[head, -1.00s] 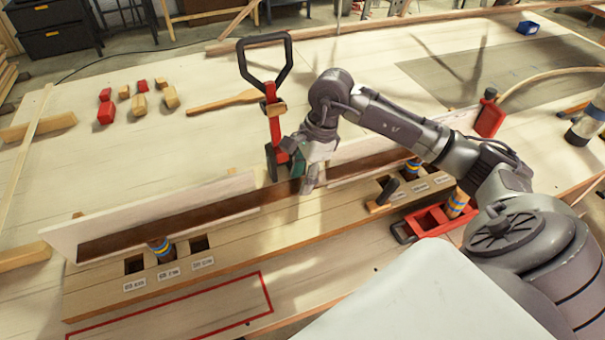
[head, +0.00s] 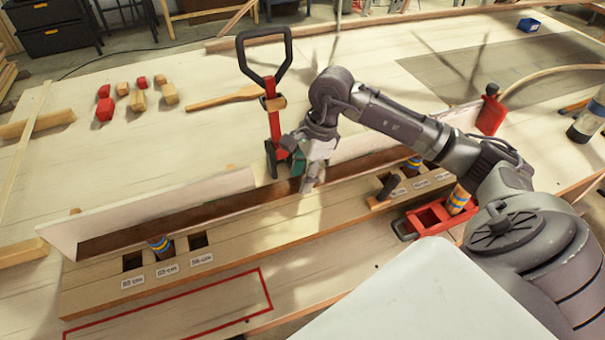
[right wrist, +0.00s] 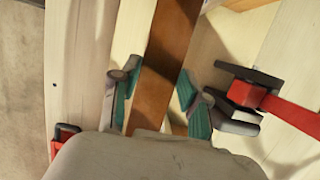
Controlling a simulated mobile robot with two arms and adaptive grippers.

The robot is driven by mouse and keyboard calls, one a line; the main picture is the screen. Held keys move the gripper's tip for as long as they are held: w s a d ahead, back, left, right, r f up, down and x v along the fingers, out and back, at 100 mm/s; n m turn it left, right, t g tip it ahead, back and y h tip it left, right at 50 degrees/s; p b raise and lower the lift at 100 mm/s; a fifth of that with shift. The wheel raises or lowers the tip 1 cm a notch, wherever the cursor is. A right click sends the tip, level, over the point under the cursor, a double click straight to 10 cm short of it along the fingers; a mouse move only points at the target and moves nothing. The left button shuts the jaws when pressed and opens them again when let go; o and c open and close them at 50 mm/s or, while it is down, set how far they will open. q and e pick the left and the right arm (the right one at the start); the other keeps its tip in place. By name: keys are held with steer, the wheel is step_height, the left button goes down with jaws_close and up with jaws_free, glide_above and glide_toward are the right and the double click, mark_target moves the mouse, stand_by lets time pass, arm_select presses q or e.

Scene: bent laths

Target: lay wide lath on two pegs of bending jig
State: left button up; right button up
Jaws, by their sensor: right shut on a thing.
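The wide lath (head: 215,212) is a long dark brown strip running along the back of the bending jig (head: 235,240), in front of a pale upright board. My right gripper (head: 309,184) is shut on it near its middle; in the right wrist view the teal finger pads sit on both sides of the brown lath (right wrist: 165,50). A striped peg (head: 160,247) stands at the lath's front edge on the left, another striped peg (head: 412,166) on the right. I cannot tell whether the lath touches the pegs. My left gripper is out of view.
A red clamp (head: 273,125) with a black loop handle stands just left of my right gripper. Another red frame (head: 430,218) holding a striped peg lies at the jig's front right.

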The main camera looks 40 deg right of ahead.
steer(key=shift+f, duration=0.25)
steer(key=o, duration=1.3)
steer(key=shift+o, duration=0.9)
steer(key=shift+p+v, duration=1.2)
steer(key=shift+v, duration=1.85)
steer(key=shift+r, duration=0.1)
